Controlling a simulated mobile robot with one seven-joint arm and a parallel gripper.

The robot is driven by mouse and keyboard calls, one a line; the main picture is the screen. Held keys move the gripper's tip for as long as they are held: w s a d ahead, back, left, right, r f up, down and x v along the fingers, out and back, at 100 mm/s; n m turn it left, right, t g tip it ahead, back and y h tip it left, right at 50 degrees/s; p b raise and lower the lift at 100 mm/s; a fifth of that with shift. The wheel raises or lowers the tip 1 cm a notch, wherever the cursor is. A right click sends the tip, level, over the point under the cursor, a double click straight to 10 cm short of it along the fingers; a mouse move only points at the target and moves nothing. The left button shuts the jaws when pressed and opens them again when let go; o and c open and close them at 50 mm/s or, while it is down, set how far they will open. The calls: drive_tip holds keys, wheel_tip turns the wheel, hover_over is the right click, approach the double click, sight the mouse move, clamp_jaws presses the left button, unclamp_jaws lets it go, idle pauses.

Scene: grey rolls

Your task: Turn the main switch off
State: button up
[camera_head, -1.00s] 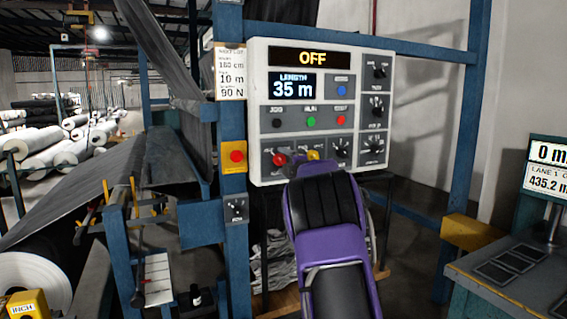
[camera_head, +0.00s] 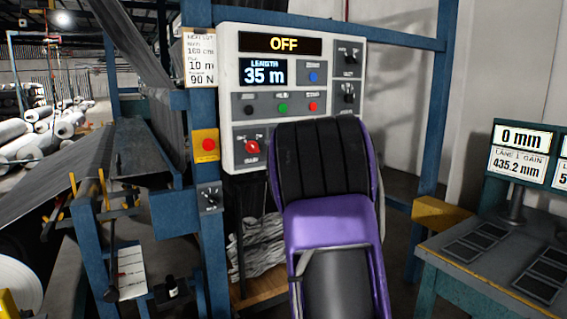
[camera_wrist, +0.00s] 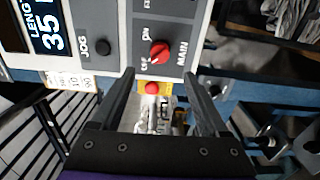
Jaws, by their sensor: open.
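The main switch is a red rotary knob (camera_head: 252,147) at the lower left of the white control panel (camera_head: 229,75). In the wrist view the knob (camera_wrist: 159,50) sits beside the MAIN label, with ON and OFF marks on its left. Its pointer seems to lean toward the OFF mark, but it is small. The panel's top display (camera_head: 283,44) reads OFF. In the wrist view my gripper (camera_wrist: 159,76) is open and empty, its two fingers apart below the knob in the picture; no contact shows. In the head view my arm hides the gripper and the panel's lower right.
A red button on a yellow plate (camera_head: 207,145) and a small dial box (camera_head: 209,197) are on the blue post left of the panel. A black JOG button (camera_wrist: 103,47) is near the knob. A desk with screens (camera_head: 480,250) stands at the right.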

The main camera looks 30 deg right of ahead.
drive_tip(key=s, duration=0.7)
drive_tip(key=shift+d, duration=0.1)
